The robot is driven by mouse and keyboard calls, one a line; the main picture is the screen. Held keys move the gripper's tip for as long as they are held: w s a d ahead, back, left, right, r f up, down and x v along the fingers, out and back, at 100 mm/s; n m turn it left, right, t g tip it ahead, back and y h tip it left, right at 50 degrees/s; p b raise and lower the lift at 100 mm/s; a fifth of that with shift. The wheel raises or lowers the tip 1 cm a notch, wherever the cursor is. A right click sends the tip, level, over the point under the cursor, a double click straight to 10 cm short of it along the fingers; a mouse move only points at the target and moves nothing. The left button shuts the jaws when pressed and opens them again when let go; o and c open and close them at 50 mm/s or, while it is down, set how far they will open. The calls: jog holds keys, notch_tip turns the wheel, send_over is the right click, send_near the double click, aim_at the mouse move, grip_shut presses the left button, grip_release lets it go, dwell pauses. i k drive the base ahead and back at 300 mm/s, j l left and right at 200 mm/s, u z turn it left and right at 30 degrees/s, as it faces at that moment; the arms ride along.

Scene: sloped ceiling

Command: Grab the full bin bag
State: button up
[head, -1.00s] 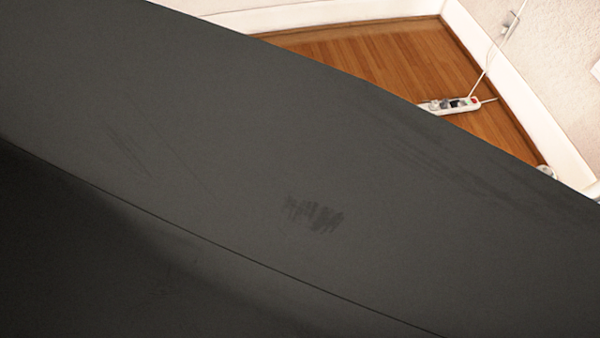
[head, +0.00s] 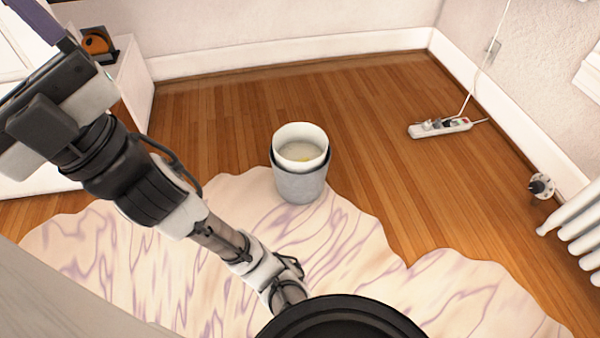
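A grey bin (head: 298,188) stands upright on the edge of a pale rug, near the middle of the head view. A white bag or liner (head: 300,133) sits in it, its pale rim standing above the bin's dark rim. Some pale and yellowish contents show inside; how full it is I cannot tell. My arm reaches from the bottom middle to the upper left. My gripper (head: 38,115) is at the left edge, well apart from the bin and higher in the picture. Its fingers cannot be made out clearly.
The cream rug with purple streaks (head: 120,270) covers the near floor. Bare wood floor (head: 375,150) lies behind and right of the bin. A power strip (head: 440,127) with a cable lies at the right, and a white radiator (head: 575,225) stands at the right edge. White furniture (head: 135,85) stands at the left.

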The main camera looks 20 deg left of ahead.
aim_at(291, 141)
jog(key=i+l+u, duration=0.2)
jog(key=i+u, duration=0.15)
jog(key=i+l+u, duration=0.6)
jog(key=i, duration=0.25)
jog(key=i+l+u, duration=0.2)
jog(key=i, duration=0.25)
